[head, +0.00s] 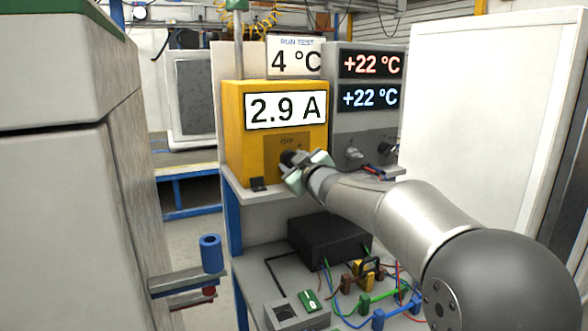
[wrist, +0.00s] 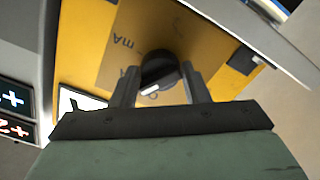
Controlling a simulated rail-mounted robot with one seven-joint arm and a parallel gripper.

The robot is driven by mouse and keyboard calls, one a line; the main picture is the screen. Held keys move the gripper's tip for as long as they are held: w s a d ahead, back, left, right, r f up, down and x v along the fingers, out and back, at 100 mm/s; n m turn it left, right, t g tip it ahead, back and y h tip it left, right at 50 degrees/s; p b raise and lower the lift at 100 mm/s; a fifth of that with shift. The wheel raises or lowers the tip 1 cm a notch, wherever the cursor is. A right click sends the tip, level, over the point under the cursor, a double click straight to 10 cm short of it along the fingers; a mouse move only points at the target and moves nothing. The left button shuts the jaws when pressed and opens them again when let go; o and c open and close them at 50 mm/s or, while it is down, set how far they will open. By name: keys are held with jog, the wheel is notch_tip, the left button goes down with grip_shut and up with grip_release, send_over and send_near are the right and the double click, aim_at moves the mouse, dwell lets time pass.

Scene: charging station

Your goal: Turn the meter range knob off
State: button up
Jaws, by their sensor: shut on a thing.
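The yellow meter (head: 236,118) stands on a shelf and its display (head: 285,108) reads 2.9 A. Its black range knob (head: 288,157) is on the lower front, with an OFF mark above it in the head view. In the wrist view the round black knob (wrist: 158,72) has a white pointer mark, and the letters mA and A show on the brown panel (wrist: 112,64). My gripper (head: 305,166) is at the meter's front. In the wrist view my gripper (wrist: 160,84) has its two fingers on either side of the knob, shut on it.
A grey panel (head: 366,122) with two +22 °C displays and small knobs stands right of the meter. A 4 °C sign (head: 294,60) is above. A black box (head: 326,240) and coloured leads lie below. A grey cabinet (head: 60,190) fills the left; a white door (head: 470,110) stands right.

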jog(key=n+b, duration=0.2)
jog(key=n, duration=0.4)
jog(key=shift+b, duration=0.35)
jog(key=shift+n, duration=0.3)
jog(key=o, duration=1)
jog(key=shift+c, duration=0.2)
jog(key=shift+d, duration=0.1)
jog(key=v, duration=1.7)
jog(key=shift+s, duration=0.2)
